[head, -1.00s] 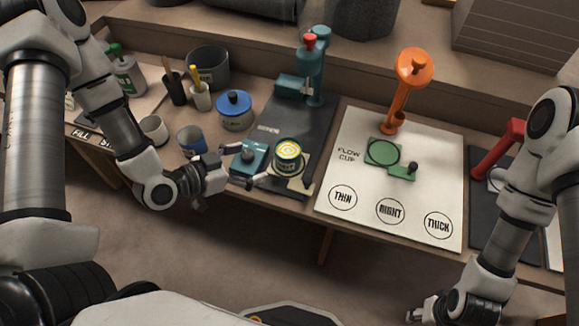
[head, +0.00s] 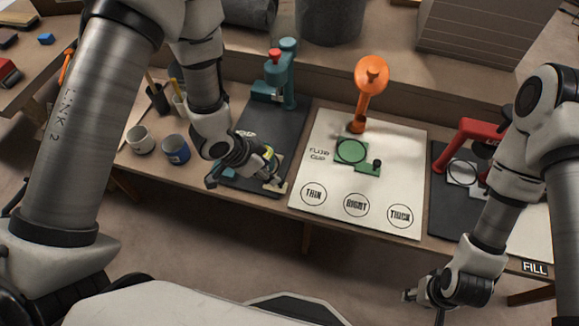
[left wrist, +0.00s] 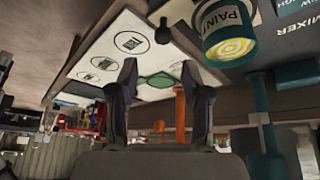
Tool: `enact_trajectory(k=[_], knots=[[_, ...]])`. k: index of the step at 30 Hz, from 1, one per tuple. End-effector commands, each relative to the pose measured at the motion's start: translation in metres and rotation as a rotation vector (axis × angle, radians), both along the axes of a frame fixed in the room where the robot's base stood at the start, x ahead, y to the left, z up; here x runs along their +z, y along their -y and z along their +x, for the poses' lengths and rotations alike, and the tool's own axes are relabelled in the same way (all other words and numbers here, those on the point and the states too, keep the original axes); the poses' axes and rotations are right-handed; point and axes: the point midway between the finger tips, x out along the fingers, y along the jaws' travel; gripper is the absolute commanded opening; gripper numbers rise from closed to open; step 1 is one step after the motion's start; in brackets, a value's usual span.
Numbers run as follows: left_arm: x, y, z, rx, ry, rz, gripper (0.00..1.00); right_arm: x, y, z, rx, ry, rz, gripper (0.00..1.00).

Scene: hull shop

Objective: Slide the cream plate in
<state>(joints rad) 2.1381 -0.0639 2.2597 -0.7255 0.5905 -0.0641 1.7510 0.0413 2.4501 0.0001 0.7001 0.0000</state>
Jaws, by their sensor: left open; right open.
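The cream plate (head: 281,187) lies at the front of the dark mixer mat, mostly hidden by my left gripper (head: 271,173) in the head view. A paint can (head: 269,152) with a yellow swirl on top shows partly behind that gripper. In the left wrist view the can (left wrist: 226,38) is at the upper right, beyond the open, empty fingers (left wrist: 158,92). A dark ball knob (left wrist: 162,33) stands between the fingers' line and the can; I cannot tell whether it belongs to the cream plate. My right gripper (head: 413,296) is open and empty, low in front of the bench.
A white flow cup board (head: 330,200) with a green plate (head: 351,151) and orange stand (head: 369,85) lies to the right. The teal mixer post (head: 288,75) stands behind. Two mugs (head: 176,148) are at left. A red tool (head: 480,130) is further right.

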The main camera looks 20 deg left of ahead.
Motion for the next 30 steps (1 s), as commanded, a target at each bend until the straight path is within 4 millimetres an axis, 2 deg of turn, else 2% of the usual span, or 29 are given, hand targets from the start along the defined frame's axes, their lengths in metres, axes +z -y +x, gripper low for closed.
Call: enact_trajectory(k=[1, 5, 13, 18, 26, 27, 30], knots=[[0.009, 0.001, 0.001, -0.001, -0.018, 0.045, 0.48, 0.01, 0.0, 0.0, 0.001, -0.001, 0.0, 0.48], [0.0, 0.001, 0.002, 0.012, -0.041, 0.086, 0.48, 0.008, 0.0, -0.001, 0.001, -0.001, 0.0, 0.48], [-0.047, 0.015, 0.014, 0.01, -0.042, 0.082, 0.48, 0.003, 0.0, -0.001, 0.002, -0.001, 0.0, 0.48], [-0.066, 0.021, 0.02, 0.011, -0.04, 0.081, 0.48, 0.003, 0.0, 0.0, 0.001, -0.001, 0.0, 0.48], [-0.068, 0.021, 0.021, 0.011, -0.039, 0.081, 0.48, 0.003, 0.0, 0.0, 0.001, -0.001, 0.0, 0.48], [-0.068, 0.021, 0.021, 0.011, -0.038, 0.081, 0.34, 0.003, 0.0, 0.0, 0.001, -0.001, 0.0, 0.48], [-0.068, 0.021, 0.021, 0.011, -0.038, 0.081, 0.0, 0.003, 0.0, 0.0, 0.001, -0.001, 0.0, 0.48]])
